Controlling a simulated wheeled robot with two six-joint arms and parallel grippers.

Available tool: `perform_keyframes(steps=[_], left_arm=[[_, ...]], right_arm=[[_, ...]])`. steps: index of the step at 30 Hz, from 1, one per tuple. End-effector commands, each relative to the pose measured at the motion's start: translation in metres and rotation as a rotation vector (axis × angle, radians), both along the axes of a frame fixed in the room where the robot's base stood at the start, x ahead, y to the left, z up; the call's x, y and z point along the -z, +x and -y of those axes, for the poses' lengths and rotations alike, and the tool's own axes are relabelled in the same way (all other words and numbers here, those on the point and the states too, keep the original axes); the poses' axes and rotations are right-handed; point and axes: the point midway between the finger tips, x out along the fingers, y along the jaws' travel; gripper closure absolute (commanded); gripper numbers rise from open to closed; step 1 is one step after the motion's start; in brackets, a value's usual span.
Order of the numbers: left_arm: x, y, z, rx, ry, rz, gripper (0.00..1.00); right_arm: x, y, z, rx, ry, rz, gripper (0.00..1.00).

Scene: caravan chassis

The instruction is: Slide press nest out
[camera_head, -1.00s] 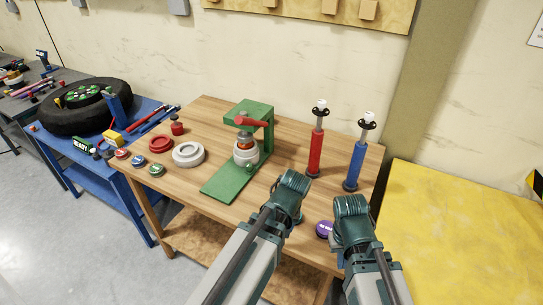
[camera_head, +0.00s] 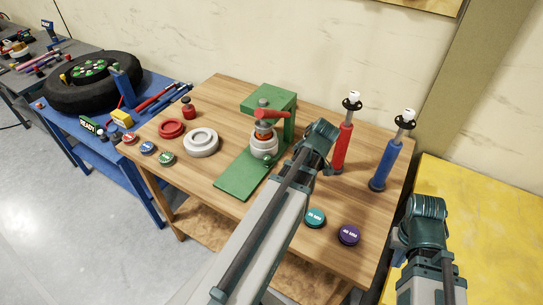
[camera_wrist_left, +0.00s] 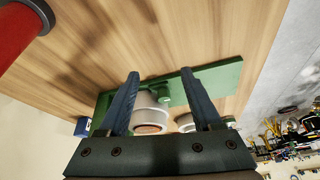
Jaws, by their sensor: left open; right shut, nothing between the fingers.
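The green press (camera_head: 245,175) stands on the wooden table, with a red handle (camera_head: 272,115) at its top. The pale nest (camera_head: 262,149) sits on its base under the head, with an orange-brown part on top. In the left wrist view the nest (camera_wrist_left: 150,115) and a small green knob (camera_wrist_left: 164,99) show between the fingers. My left gripper (camera_wrist_left: 160,74) is open and empty at the right side of the press; contact cannot be told. In the head view its wrist hides its fingers. My right gripper (camera_head: 400,240) is shut and empty, right of the table.
A red shock absorber (camera_head: 342,147) stands close to my left wrist, with a blue one (camera_head: 384,165) further right. A teal puck (camera_head: 315,218) and a purple puck (camera_head: 348,235) lie near the front edge. A pale ring (camera_head: 201,142) lies left of the press.

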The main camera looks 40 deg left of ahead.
Motion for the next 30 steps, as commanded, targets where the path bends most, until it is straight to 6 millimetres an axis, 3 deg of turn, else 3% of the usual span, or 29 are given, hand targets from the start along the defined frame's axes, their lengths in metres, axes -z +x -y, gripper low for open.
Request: perform_keyframes(steps=[15, 17, 21, 30], left_arm=[[0.0, 0.018, -0.108, -0.002, 0.0, 0.0, 0.34], [0.017, 0.017, -0.108, 0.001, -0.001, -0.001, 0.34], [0.032, 0.018, -0.114, 0.001, 0.0, 0.0, 0.34], [0.046, 0.019, -0.121, 0.002, 0.0, 0.0, 0.34]], right_arm=[[0.0, 0.0, 0.0, 0.0, 0.0, 0.0, 1.0], [0.017, 0.0, 0.0, 0.0, 0.0, 0.0, 1.0], [0.032, 0.0, 0.0, 0.001, 0.0, 0.0, 1.0], [0.046, 0.0, 0.0, 0.001, 0.0, 0.0, 1.0]])
